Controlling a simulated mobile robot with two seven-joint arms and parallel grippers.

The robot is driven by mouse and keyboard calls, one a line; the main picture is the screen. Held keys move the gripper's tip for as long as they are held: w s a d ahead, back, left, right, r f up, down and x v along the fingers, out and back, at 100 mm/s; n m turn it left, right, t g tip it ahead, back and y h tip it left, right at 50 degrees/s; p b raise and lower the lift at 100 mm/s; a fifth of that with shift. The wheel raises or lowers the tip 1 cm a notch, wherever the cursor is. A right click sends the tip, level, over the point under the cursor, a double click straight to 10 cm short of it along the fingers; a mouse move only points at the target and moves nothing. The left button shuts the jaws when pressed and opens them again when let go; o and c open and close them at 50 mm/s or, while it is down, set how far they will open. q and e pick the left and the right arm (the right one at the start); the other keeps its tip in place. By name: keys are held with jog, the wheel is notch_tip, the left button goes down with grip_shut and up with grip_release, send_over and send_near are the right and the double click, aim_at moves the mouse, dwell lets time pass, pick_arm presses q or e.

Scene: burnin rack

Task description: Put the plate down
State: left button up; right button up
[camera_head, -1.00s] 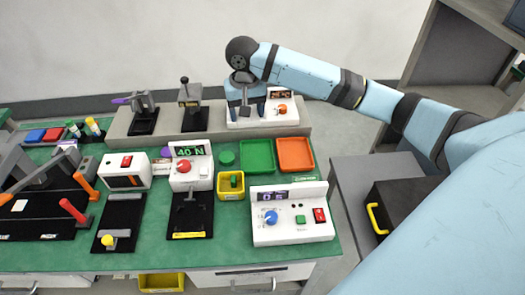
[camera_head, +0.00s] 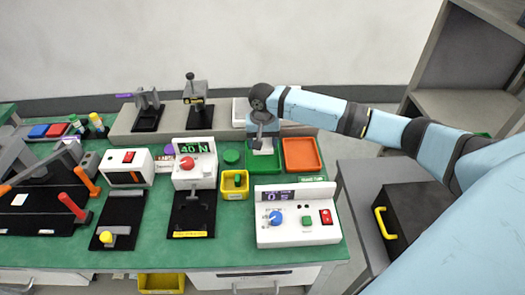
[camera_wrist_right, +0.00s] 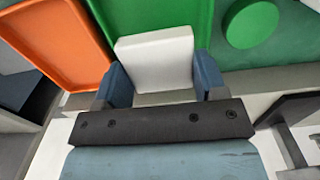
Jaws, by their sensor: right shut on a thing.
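The plate is a small pale, flat block (camera_wrist_right: 155,58) between the two blue fingers of my right gripper (camera_wrist_right: 155,80) in the right wrist view. In the head view my right gripper (camera_head: 263,143) points down over the green tray (camera_head: 268,168), with the pale plate (camera_head: 264,149) showing at its tips. The right gripper is shut on the plate. I cannot tell whether the plate touches the tray floor. The green tray also shows beyond the plate in the right wrist view (camera_wrist_right: 150,14). My left gripper is not in view.
An orange tray (camera_head: 301,155) lies right of the green one. A green disc (camera_head: 231,157) and a yellow bin (camera_head: 234,187) are to the left. A white console (camera_head: 297,232) with a blue knob stands in front. A raised grey shelf (camera_head: 160,138) runs behind.

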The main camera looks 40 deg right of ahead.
aim_at(262, 157)
jog(key=shift+f, duration=2)
jog(key=shift+f, duration=0.1)
jog(key=o, duration=0.6)
jog(key=shift+o, duration=0.2)
notch_tip(262, 157, up, 12)
jog(key=shift+r+p, duration=0.1)
jog(key=shift+p, duration=0.35)
